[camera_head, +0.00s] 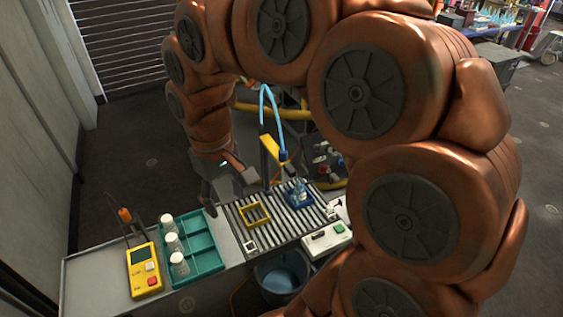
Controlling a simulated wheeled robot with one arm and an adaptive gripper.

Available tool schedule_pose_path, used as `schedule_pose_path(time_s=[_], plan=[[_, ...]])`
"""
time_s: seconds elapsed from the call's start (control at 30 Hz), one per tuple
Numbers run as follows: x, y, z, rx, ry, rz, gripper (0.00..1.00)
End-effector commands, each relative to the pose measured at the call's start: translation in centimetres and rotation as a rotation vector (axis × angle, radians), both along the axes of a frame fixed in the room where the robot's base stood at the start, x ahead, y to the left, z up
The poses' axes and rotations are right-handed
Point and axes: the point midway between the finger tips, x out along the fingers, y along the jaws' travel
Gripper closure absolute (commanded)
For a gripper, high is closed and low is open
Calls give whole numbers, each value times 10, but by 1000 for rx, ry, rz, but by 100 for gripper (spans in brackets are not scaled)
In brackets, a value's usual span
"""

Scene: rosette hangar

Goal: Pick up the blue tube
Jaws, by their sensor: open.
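A light-blue tube (274,97) arches above the roller table (276,222). My gripper (230,184) hangs at the end of my brown arm, left of the tube and the bracket, above the left part of the table. Its dark fingers are apart and nothing shows between them. The tube is apart from the fingers in the picture; the depth between them is hard to tell.
A teal tray (207,262) with white-capped bottles (172,241) and a yellow meter (143,270) stand left on the bench. A yellow frame (254,214) lies on the rollers. A white control box (327,238) sits right; a bucket (283,277) stands below. My arm hides much of the right.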

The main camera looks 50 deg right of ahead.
Motion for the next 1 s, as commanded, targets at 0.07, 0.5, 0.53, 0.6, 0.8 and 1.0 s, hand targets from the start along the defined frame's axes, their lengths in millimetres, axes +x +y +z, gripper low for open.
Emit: schedule_pose_path(time_s=[0.07, 0.5, 0.53, 0.6, 0.8, 1.0], plan=[[26, -23, 1, 6, -19, -34, 43], [102, -200, -15, -9, -67, -327, 43], [103, -211, -16, -11, -69, -348, 43], [102, -232, -20, -17, -66, -390, 43], [97, -265, -28, -26, -59, -455, 43], [96, -268, -40, -28, -57, -459, 43]])
